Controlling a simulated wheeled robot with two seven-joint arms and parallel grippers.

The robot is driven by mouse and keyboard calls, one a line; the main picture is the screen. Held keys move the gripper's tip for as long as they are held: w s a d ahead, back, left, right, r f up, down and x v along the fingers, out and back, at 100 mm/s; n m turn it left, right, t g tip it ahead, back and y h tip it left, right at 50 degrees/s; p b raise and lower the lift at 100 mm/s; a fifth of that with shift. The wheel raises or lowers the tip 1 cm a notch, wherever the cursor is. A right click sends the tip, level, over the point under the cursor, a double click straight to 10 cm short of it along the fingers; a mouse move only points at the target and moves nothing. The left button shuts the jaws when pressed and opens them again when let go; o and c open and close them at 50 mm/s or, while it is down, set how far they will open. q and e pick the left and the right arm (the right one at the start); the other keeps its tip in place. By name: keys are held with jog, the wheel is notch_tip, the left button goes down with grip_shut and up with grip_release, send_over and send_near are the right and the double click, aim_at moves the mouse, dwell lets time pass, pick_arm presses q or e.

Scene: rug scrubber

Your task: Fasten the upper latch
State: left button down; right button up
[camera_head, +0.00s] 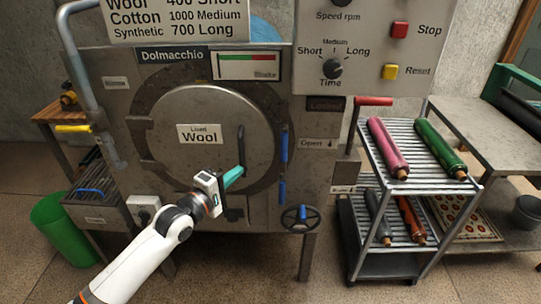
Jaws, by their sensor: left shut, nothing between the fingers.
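The round grey machine door (180,160), labelled Wool, looks shut against the machine front. A dark vertical handle (241,146) is on its right part. The upper latch (284,145) is a blue upright bar just right of the door's rim. My left gripper (239,172) is shut and empty, in front of the lower right of the door. Its teal fingertips point right and slightly up, left of and below the upper latch. My right gripper is out of view.
A wheel with a blue grip (301,215) is low on the front. A red lever (373,101) sticks out at the right, beside a rack (392,187) with rolled rugs. A green bin (62,230) stands at the left.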

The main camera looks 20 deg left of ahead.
aim_at(284, 130)
pick_arm(q)
jog(key=s+d+x, duration=0.1)
jog(key=d+x, duration=0.1)
jog(key=x, duration=0.9)
jog(key=shift+w+d+p, duration=0.4)
jog(key=shift+d+p, duration=0.05)
jog(key=shift+d, duration=0.05)
